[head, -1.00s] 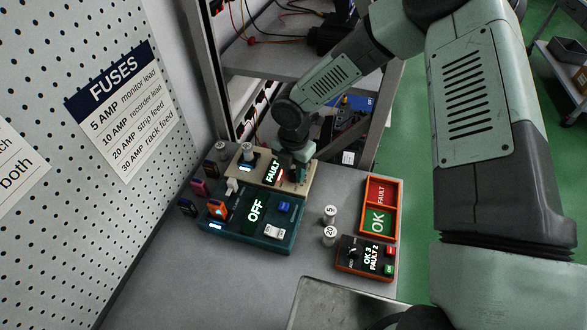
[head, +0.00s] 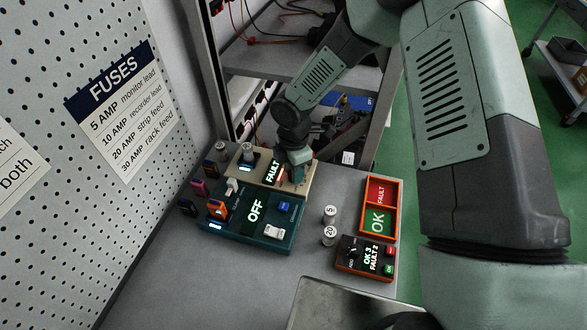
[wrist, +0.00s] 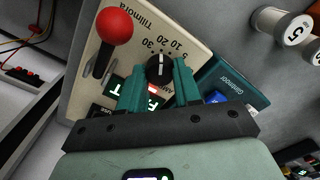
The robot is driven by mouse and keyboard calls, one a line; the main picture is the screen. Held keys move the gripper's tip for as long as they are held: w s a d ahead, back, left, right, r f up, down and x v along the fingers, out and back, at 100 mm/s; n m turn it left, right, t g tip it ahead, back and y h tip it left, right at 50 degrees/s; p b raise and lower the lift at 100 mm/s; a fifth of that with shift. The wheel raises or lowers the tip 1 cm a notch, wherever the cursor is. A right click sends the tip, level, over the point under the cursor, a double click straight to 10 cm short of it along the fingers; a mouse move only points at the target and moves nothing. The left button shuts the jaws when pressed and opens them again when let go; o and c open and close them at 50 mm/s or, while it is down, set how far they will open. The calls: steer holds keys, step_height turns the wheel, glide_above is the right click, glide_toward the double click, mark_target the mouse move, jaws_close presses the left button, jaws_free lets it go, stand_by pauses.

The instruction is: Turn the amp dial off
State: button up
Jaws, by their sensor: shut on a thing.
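My gripper (wrist: 159,72) is shut on the dial, one teal finger on each side. In the head view my gripper (head: 297,175) is over the right end of the beige unit (head: 240,172) and hides the dial. The unit's display (head: 272,172) reads FAULT.
A red-knobbed lever (wrist: 114,26) stands left of the dial. A teal unit (head: 250,237) showing OFF sits in front. Fuses marked 5 (head: 330,213) and 20 (head: 329,235), an OK/FAULT tray (head: 396,206) and a small counter box (head: 350,272) lie to the right.

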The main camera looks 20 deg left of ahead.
steer(key=m, duration=0.4)
steer(key=shift+m, duration=0.3)
steer(key=m, duration=0.4)
steer(key=shift+m, duration=0.3)
steer(key=m, duration=0.4)
steer(key=shift+m, duration=2.4)
steer(key=o, duration=1.1)
steer(key=shift+c, duration=0.2)
steer(key=shift+r, duration=0.1)
